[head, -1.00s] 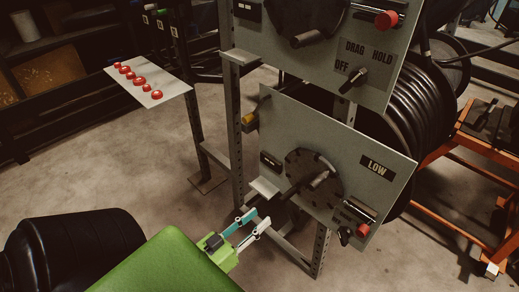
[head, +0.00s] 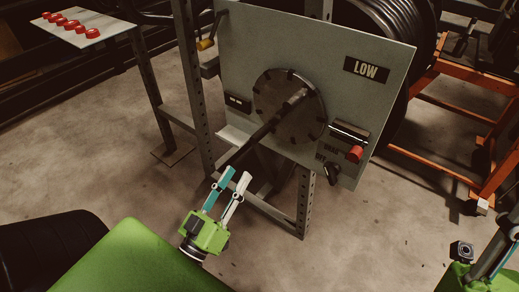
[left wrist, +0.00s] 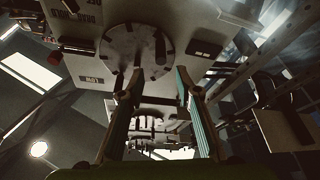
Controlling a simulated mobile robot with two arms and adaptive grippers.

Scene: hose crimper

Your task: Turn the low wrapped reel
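The panel marked LOW (head: 366,70) carries a dark round disc (head: 310,115) with bolts near its rim. A dark bar (head: 268,128) runs from the disc's middle down and left towards my left gripper. Behind the panel, black coils (head: 392,14) partly show. My left gripper (head: 235,176) is open below and left of the disc, its fingertips near the bar's lower end; contact cannot be told. In the left wrist view the disc (left wrist: 120,43) shows beyond the two spread fingers (left wrist: 160,82), with nothing clearly between them. My right gripper (head: 500,250) is partly cut off at the lower right.
A red knob (head: 356,153) and a black switch knob (head: 333,173) are at the panel's lower right. A metal upright (head: 191,80) stands left of the panel. An orange frame (head: 455,120) stands at the right. A plate with red buttons (head: 82,27) is at the upper left.

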